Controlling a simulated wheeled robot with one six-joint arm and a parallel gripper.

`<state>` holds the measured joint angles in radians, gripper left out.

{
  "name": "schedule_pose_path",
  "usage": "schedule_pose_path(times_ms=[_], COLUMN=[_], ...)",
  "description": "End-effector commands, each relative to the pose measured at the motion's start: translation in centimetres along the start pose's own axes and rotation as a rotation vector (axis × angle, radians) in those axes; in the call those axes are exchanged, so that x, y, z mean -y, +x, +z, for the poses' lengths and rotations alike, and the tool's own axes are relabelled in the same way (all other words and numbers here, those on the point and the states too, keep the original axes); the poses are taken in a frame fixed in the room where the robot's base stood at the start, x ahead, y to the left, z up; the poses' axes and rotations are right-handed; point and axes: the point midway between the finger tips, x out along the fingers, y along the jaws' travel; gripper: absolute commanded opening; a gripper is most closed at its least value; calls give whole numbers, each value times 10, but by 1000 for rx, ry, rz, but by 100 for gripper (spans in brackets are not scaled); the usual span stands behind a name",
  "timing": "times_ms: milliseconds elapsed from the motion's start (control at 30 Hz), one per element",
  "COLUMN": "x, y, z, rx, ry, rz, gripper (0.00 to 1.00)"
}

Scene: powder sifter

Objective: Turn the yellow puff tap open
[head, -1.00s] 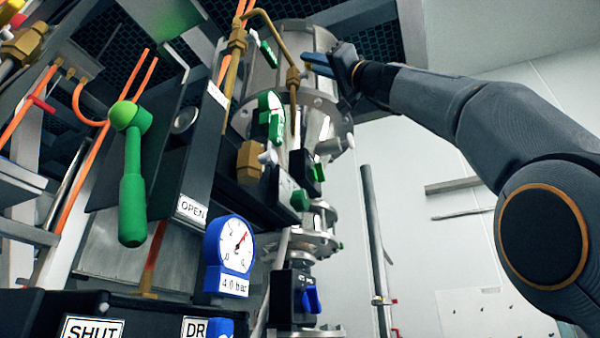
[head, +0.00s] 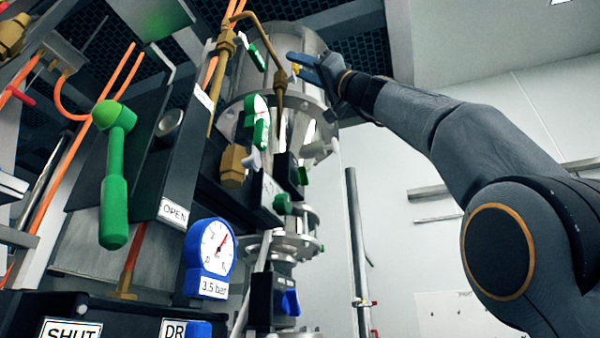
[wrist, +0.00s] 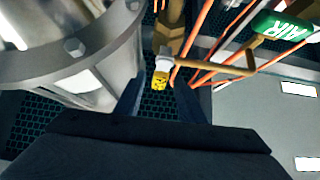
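The yellow puff tap (wrist: 161,80) shows in the wrist view as a small yellow knob with dark marks below a white fitting. It lies between the tips of my gripper (wrist: 157,88), whose two blue fingers stand apart on its left and right. I cannot tell whether either finger touches it. The rest of the tap is hidden there.
The flanged metal vessel (wrist: 75,45) is close on the left in the wrist view. Brass pipe (wrist: 215,68), orange hoses and a green AIR label (wrist: 283,25) are to the right. In the head view, a green lever (head: 113,180) and a gauge reading 3.5 bar (head: 210,250) stand left.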

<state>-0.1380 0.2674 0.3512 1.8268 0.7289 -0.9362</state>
Motion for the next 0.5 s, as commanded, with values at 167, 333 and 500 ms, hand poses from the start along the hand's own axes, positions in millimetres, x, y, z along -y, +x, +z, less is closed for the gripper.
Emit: schedule_pose_path(times_ms=[167,333,500], x=[0,-1,-2], y=[-1,-12,-31], z=[0,1,2], rx=[-1,-2,-2], ry=[0,-2,-2], rz=[0,1,2], gripper=[36,36,36])
